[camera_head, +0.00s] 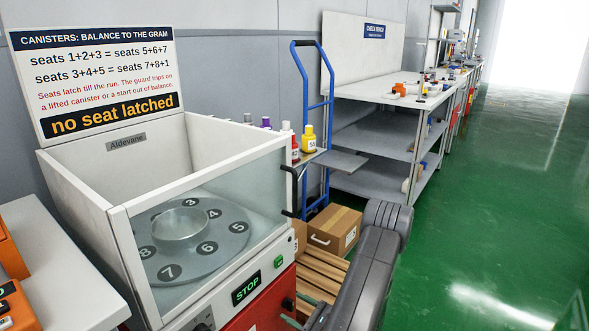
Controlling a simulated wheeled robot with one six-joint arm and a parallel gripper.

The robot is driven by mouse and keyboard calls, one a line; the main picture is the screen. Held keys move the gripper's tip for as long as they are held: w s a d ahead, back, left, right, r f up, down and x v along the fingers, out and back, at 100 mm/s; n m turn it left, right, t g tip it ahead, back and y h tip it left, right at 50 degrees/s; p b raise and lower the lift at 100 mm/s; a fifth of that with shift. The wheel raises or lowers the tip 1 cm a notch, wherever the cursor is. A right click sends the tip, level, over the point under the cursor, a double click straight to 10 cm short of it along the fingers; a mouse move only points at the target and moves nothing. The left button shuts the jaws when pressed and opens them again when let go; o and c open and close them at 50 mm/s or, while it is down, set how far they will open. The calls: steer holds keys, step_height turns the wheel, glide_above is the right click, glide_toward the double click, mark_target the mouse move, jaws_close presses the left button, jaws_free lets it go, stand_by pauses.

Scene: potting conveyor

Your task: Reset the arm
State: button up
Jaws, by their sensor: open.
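Part of my arm (372,262), in dark grey, rises from the bottom edge right of the middle in the head view. Its upper end stands in front of the cardboard box and the green floor. My gripper is not in view, so I cannot see its jaws or anything in them.
A clear-fronted machine (268,190) holds a turntable (186,262) with numbered seats, beneath a "no seat latched" sign (97,72). Bottles (308,139) stand behind it. A blue hand truck (329,104), cardboard box (336,229) and bench (362,91) stand beyond. Green floor (480,220) at right is clear.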

steer(key=shift+m+p, duration=0.75)
steer(key=shift+m, duration=0.45)
